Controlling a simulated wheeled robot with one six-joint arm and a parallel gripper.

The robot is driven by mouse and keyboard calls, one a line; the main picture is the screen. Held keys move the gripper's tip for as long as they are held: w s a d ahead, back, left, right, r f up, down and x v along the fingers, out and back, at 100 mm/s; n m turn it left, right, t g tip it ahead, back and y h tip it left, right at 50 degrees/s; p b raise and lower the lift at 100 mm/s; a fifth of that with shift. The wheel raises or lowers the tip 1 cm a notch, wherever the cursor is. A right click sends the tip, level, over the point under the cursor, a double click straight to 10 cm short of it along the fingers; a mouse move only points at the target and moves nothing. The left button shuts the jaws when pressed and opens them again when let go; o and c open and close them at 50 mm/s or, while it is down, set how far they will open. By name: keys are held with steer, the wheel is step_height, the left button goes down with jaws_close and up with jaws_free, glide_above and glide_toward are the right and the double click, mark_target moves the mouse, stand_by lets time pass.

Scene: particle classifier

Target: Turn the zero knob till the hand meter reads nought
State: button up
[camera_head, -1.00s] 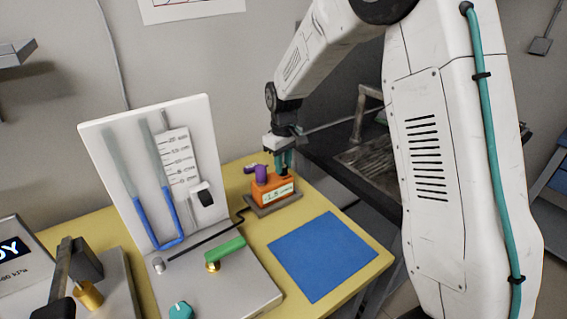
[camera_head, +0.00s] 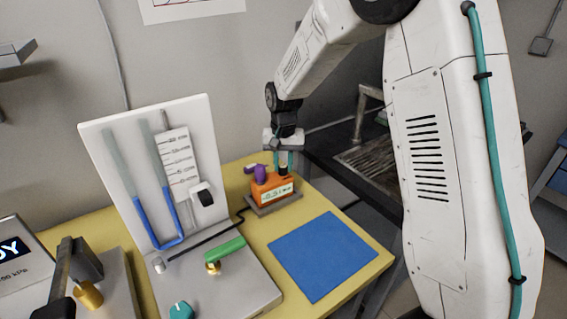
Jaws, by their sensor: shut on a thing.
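The orange hand meter (camera_head: 266,189) stands upright on a grey base plate (camera_head: 262,209) at the back of the yellow table. Its small pale display (camera_head: 275,194) faces me, but the figures are too small to read surely. The dark zero knob (camera_head: 283,169) is on top of the meter at the right, partly hidden by the fingers. My gripper (camera_head: 284,163) points straight down over the meter, its teal fingers shut on the zero knob. A purple part (camera_head: 257,172) sticks up from the meter's left top, just beside the fingers.
A white board (camera_head: 110,155) with a blue-filled U-tube stands left of the meter. A black hose (camera_head: 212,234) runs from its base to the meter. A green-handled valve (camera_head: 225,250) and teal knob (camera_head: 181,311) sit in front. The blue mat (camera_head: 322,257) is empty.

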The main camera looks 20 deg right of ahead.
mark_target(283, 166)
steer(key=shift+m, duration=0.5)
steer(key=o, duration=1)
steer(key=shift+r, duration=3.9)
